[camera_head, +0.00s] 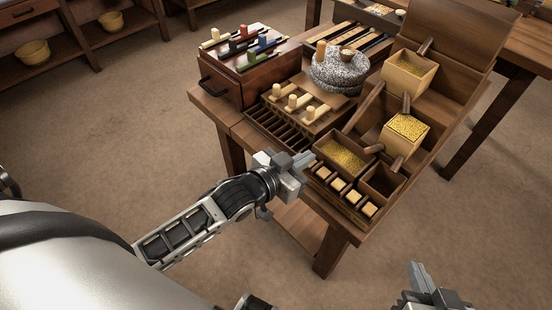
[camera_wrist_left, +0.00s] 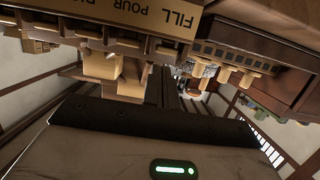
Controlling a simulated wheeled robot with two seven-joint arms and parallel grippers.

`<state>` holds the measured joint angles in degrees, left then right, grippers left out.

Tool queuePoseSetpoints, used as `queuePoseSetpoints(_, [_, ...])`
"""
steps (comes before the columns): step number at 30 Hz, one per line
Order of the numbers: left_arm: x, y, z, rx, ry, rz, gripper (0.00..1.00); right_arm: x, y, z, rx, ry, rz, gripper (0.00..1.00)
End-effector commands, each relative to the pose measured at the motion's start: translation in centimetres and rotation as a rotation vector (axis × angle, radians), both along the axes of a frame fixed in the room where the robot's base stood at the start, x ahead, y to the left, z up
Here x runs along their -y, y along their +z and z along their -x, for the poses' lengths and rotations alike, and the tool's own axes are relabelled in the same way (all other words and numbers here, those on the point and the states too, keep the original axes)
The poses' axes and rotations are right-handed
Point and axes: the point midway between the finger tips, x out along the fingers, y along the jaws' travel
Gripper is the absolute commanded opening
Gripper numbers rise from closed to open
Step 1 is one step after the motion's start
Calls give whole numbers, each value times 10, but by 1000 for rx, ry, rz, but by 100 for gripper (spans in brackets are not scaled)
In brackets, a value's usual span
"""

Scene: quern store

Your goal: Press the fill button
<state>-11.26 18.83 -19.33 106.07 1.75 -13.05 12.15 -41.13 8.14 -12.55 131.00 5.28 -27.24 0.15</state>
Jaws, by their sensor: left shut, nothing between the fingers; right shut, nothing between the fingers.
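Several pale square buttons sit in a row on the wooden front ledge of the mill table. The leftmost button (camera_head: 322,172) is the one closest to my left gripper (camera_head: 306,160). My left gripper is shut and empty, with its tips close beside the left end of that row; I cannot tell whether they touch. In the left wrist view, a tan label strip (camera_wrist_left: 135,13) reads "FILL POUR" upside down, with FILL at the right end of the visible words. My right gripper (camera_head: 420,274) is shut and empty at the lower right, away from the table.
Behind the buttons are wooden bins, one with yellow grain (camera_head: 342,154), and a raised hopper (camera_head: 408,75). A stone quern (camera_head: 338,70), a rack with pale pegs (camera_head: 292,102) and a dark wooden box (camera_head: 238,72) stand further left and back. The floor around is clear.

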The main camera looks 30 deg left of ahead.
Motion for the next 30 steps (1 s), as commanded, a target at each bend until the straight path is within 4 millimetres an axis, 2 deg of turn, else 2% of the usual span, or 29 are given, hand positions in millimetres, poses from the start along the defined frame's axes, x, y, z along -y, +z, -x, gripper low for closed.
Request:
queuePoseSetpoints(1, [1,23,-1,7,-1,3,0,1,6,3,-33,-7,-2,0])
queuePoseSetpoints(2, [1,30,-1,12,-1,3,0,1,6,4,-46,-8,-1,0])
queuePoseSetpoints(3, [-3,21,11,6,-2,3,0,1,-3,4,-49,-8,-1,0])
queuePoseSetpoints(9, [-20,33,54,13,-2,3,0,1,-1,3,-50,-7,-1,0])
queuePoseSetpoints(15, [-30,41,80,17,-1,5,0,1,0,3,-51,-7,-2,0])
queuePoseSetpoints(20, [-33,44,88,20,-2,4,0,1,1,3,-52,-6,-2,0])
queuePoseSetpoints(30, [-33,44,88,22,-2,5,0,1,0,3,-53,-6,-1,0])
